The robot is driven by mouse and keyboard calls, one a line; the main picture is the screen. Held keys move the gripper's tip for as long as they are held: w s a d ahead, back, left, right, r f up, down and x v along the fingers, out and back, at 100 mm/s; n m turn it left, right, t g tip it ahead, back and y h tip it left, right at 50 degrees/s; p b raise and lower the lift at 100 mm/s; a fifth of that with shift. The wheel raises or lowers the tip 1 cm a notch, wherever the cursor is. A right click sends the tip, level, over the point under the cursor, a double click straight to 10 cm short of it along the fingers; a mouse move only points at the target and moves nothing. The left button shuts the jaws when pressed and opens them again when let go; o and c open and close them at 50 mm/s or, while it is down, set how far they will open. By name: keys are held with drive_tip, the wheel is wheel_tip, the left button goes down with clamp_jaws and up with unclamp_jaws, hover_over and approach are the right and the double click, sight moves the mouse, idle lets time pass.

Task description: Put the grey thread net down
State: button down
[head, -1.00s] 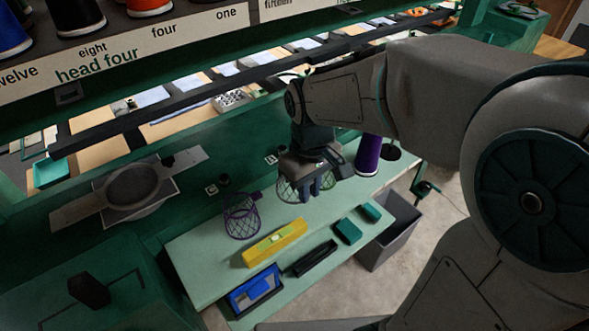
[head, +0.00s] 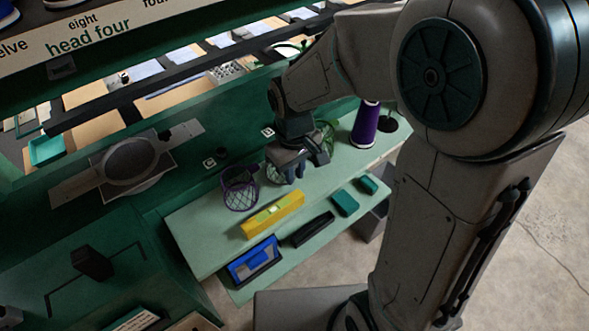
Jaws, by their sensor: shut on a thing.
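My gripper (head: 291,168) is above the pale green shelf (head: 220,245), pointing down and shut on the grey thread net (head: 276,175). The net is a small wire-like mesh basket, mostly hidden behind the fingers. It hangs at the shelf's back part, just right of a purple net (head: 240,190). I cannot tell whether its bottom touches the shelf.
A yellow spirit level (head: 273,214) lies in front of the nets. A green net (head: 325,132) and a purple thread cone (head: 366,124) stand to the right. Teal blocks (head: 345,203), a black item (head: 313,230) and a blue box (head: 255,261) lie nearer.

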drive_tip(key=c, duration=1.4)
unclamp_jaws()
wheel_tip(320, 180, up, 12)
drive_tip(key=shift+r, duration=0.15)
drive_tip(key=s+d+m+t, duration=0.1)
drive_tip(key=s+d+m, duration=0.1)
drive_tip(key=s+d, duration=0.1)
drive_tip(key=s+d+f+m+t, duration=0.1)
drive_tip(key=s+d+m, duration=0.1)
drive_tip(key=d, duration=0.3)
drive_tip(key=s+d+f+m+t, duration=0.1)
drive_tip(key=s+d+m, duration=0.1)
drive_tip(key=s+d, duration=0.2)
drive_tip(key=shift+s+f+m, duration=0.25)
drive_tip(key=shift+s+m, duration=0.15)
drive_tip(key=shift+s, duration=0.05)
